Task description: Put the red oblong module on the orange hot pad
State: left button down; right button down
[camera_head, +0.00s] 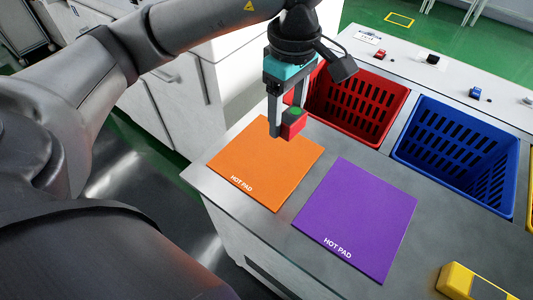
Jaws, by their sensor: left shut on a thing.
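The red oblong module (293,125), with a green spot on its top, is held between the fingers of my left gripper (284,120). The gripper is shut on it and points down. In the head view the module shows over the far right corner of the orange hot pad (262,165). It looks held above the pad; I cannot tell how large the gap is. The pad lies flat on the grey table and is otherwise bare. My right gripper is not in view.
A purple hot pad (357,218) lies right of the orange one. A red crate (392,105) and a blue crate (511,165) stand behind the pads. A yellow object (461,280) lies at the lower right. Small modules sit on the white back ledge (406,58).

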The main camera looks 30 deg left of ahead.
aim_at(269, 158)
pick_arm(q)
jog(key=n, duration=0.4)
jog(key=shift+w+a+r, duration=0.2)
jog(key=shift+w+a, duration=0.1)
jog(key=shift+a, duration=0.05)
jog(key=w+a+r+n, duration=0.1)
jog(key=a+n, duration=0.1)
jog(key=n, duration=1.2)
jog(key=w+a+r+n, duration=0.1)
jog(key=a+r+n, duration=0.15)
jog(key=n, duration=1.15)
jog(key=f+b, duration=0.1)
jog(key=f, duration=0.6)
jog(key=f+b, duration=0.1)
jog(key=f, duration=0.6)
jog(key=f+b, duration=0.1)
jog(key=f, duration=0.6)
jog(key=shift+w, duration=0.25)
jog(key=shift+f, duration=0.1)
jog(key=shift+c, duration=0.5)
grip_release()
jog(key=shift+a, duration=0.1)
